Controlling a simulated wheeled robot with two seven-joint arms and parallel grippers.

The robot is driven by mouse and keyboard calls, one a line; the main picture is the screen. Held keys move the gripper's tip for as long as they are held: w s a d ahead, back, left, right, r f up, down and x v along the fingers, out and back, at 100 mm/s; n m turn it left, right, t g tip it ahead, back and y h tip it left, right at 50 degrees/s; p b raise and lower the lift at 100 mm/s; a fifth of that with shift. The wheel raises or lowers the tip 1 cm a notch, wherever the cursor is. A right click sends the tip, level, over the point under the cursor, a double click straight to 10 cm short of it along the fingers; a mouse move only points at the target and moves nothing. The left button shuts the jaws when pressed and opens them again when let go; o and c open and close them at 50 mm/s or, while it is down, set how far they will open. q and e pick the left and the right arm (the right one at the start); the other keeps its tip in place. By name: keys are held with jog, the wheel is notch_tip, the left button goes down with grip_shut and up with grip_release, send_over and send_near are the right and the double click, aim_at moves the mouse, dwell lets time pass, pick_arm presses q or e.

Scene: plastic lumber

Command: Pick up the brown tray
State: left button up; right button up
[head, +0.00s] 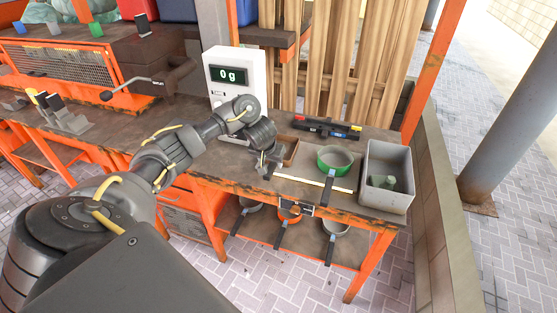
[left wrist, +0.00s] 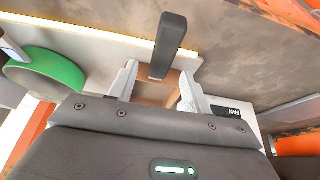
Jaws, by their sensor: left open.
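The brown tray (head: 291,148) lies on the dark workbench, mostly behind my left gripper in the head view. In the left wrist view, a brown surface (left wrist: 155,93) that looks like the tray shows between the fingers. My left gripper (head: 264,167) points down beside the tray at its left. Its fingers (left wrist: 158,88) are apart, with the brown surface between or just beyond them; I cannot tell whether they touch it. My right gripper is in neither view.
A white scale display (head: 232,75) reading 0 g stands behind my arm. A level (head: 327,128) lies behind.

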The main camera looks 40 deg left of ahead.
aim_at(272, 164)
pick_arm(q)
jog(key=x, duration=0.4)
jog(key=shift+w+f, duration=0.15)
grip_shut()
